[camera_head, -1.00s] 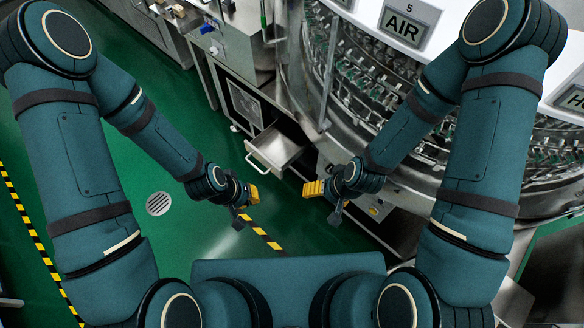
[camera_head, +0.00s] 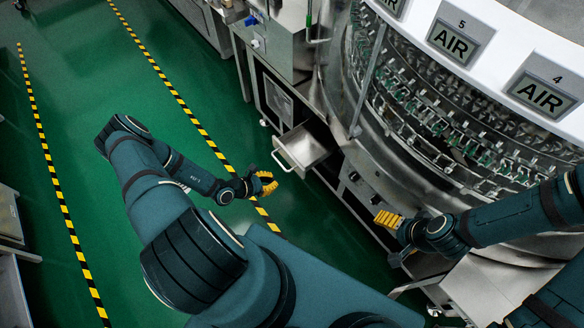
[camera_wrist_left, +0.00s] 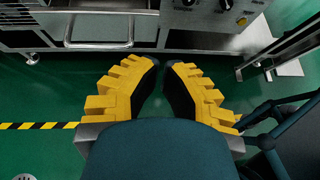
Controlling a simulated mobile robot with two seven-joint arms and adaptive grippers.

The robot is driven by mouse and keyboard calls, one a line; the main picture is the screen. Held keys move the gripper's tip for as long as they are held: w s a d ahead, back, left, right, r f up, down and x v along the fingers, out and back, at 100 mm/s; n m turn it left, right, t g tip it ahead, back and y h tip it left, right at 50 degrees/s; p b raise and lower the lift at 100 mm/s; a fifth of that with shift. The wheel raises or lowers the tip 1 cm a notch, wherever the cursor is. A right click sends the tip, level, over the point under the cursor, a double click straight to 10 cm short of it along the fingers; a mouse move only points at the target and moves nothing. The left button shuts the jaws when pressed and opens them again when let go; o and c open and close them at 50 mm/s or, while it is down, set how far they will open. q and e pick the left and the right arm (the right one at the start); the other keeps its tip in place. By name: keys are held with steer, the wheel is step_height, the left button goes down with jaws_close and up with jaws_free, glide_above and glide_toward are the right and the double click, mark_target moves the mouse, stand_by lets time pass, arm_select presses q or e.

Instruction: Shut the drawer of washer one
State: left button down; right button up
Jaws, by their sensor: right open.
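The metal drawer (camera_head: 312,146) stands pulled out of the washer's steel cabinet, with its bar handle (camera_head: 283,161) at the front. It also shows in the left wrist view (camera_wrist_left: 98,25), at the upper left. My left gripper (camera_head: 272,184) is just below the handle in the head view, apart from it. In the left wrist view its yellow fingers (camera_wrist_left: 163,66) lean together at the tips with a narrow gap and nothing between them. My right gripper (camera_head: 380,216) is open, right of and below the drawer, beside the machine.
The round washer (camera_head: 440,120) with AIR labels fills the right. A steel cabinet (camera_head: 290,60) stands behind the drawer. A control panel with knobs (camera_wrist_left: 215,10) is right of the drawer. Green floor (camera_head: 200,90) with striped tape is clear on the left.

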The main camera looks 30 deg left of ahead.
arm_select(q)
steer(key=a+n+y, duration=0.1)
steer(key=a, duration=0.1)
steer(key=b, duration=0.3)
glide_toward(297, 165)
steer(key=shift+t+y, duration=0.3)
steer(key=shift+t, duration=0.1)
steer(key=w+f, duration=0.1)
steer(key=w+d+f, duration=0.1)
steer(key=w+f, duration=0.1)
steer(key=w+d+f, duration=0.1)
steer(key=f, duration=0.1)
steer(key=shift+w+d+f, duration=0.1)
steer(key=shift+w+d, duration=0.15)
steer(key=shift+w, duration=0.1)
steer(key=shift+w+d, duration=0.1)
steer(key=shift+w, duration=0.25)
arm_select(e)
steer(key=f, duration=0.1)
steer(key=s+f, duration=0.1)
steer(key=shift+f, duration=0.4)
